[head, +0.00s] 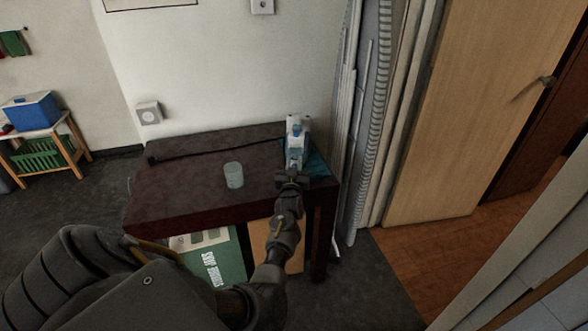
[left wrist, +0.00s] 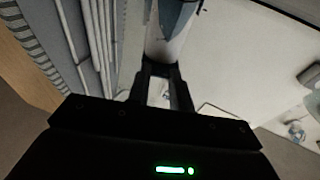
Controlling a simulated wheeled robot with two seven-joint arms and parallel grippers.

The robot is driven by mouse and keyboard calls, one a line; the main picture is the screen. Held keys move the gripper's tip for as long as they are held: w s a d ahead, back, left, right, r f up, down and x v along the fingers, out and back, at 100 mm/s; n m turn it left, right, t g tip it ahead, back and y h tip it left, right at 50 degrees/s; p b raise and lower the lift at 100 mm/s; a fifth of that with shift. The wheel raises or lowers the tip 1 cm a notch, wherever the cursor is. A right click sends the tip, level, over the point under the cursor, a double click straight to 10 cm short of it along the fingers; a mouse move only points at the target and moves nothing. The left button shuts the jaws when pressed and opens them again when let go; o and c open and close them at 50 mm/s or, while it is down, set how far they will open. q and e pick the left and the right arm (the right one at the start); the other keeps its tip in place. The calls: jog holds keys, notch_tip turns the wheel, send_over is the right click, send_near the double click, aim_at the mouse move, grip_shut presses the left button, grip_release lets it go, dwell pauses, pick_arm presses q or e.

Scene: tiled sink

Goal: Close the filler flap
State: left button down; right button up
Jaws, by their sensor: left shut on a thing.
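A small white and blue device (head: 297,134) stands at the right end of the dark table, near the wall. No flap can be made out clearly on it. My left gripper (head: 292,172) reaches up to the near side of the device and hides its lower front. In the left wrist view, the fingers of my left gripper (left wrist: 161,82) are at the end of a white and blue body (left wrist: 169,32), shut on it; which part is between the fingertips is hard to see. My right gripper is not in view.
The dark table (head: 190,181) also bears a clear glass (head: 233,175) left of my gripper and a long thin dark strip along its back. White folded panels (head: 362,110) stand close to its right end. The table's left part is mostly bare.

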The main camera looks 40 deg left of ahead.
pick_arm(q)
jog(key=c, duration=1.3)
grip_release()
jog(key=shift+o, duration=0.3)
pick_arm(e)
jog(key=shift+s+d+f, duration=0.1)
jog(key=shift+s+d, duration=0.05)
pick_arm(q)
jog(key=shift+s+d+f, duration=0.2)
jog(key=shift+s+d, duration=0.1)
jog(key=shift+s, duration=0.1)
jog(key=v, duration=0.9)
jog(key=shift+s+d, duration=0.2)
jog(key=shift+s, duration=0.1)
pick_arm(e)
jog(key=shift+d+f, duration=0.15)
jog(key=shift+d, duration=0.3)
